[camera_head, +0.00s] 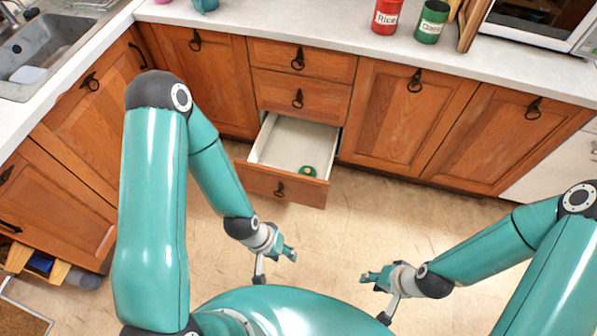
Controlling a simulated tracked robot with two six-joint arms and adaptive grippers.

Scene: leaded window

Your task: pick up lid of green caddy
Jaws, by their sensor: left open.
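A green caddy (432,21) with a pale label stands on the back counter, right of a red canister. A small round green piece with a lighter centre, which looks like a lid (308,171), lies inside the open drawer (278,142), near its front right corner. My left gripper (277,266) is open and empty, in front of and below the drawer. My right gripper (377,297) is open and empty, further right and lower in the picture. Both grippers are apart from the lid and the caddy.
The red Rice canister (386,16) stands next to the caddy. A microwave (540,22) is at the back right and a sink (45,50) at the left. Wooden cabinets line the back. A lower left drawer (45,268) stands open. The floor between has free room.

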